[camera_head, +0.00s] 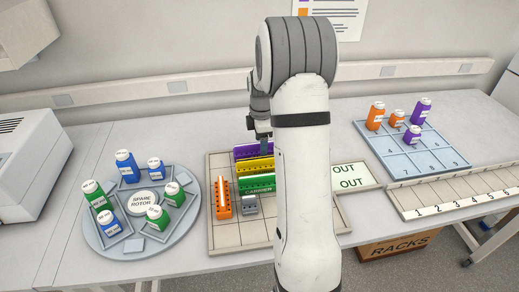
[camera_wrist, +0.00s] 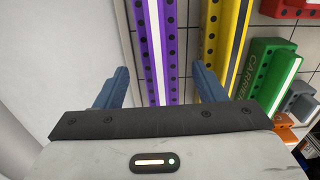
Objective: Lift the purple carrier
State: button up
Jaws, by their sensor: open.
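The purple carrier (camera_head: 245,150) is a long bar at the back of the rack tray, behind the yellow carrier (camera_head: 255,164). My gripper (camera_head: 265,135) is above the back of the tray, with my arm hiding part of this area. In the wrist view the purple carrier (camera_wrist: 155,50) runs between the two blue fingers of my gripper (camera_wrist: 155,85). The fingers are open, with a gap on each side of the purple carrier. The right finger is close to the yellow carrier (camera_wrist: 225,50). I cannot tell how far the fingertips are above the tray.
A green carrier (camera_head: 257,185), an orange block (camera_head: 222,198) and a grey block (camera_head: 249,206) stand on the tray (camera_head: 222,238). A round spare rotor (camera_head: 143,202) with bottles is at left. A blue numbered grid (camera_head: 400,158) with bottles and an OUT mat (camera_head: 352,177) are at right.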

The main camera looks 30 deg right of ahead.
jog(key=shift+f, duration=0.8)
jog(key=shift+c, duration=0.4)
jog(key=c, duration=1.1)
jog(key=shift+r, duration=0.1)
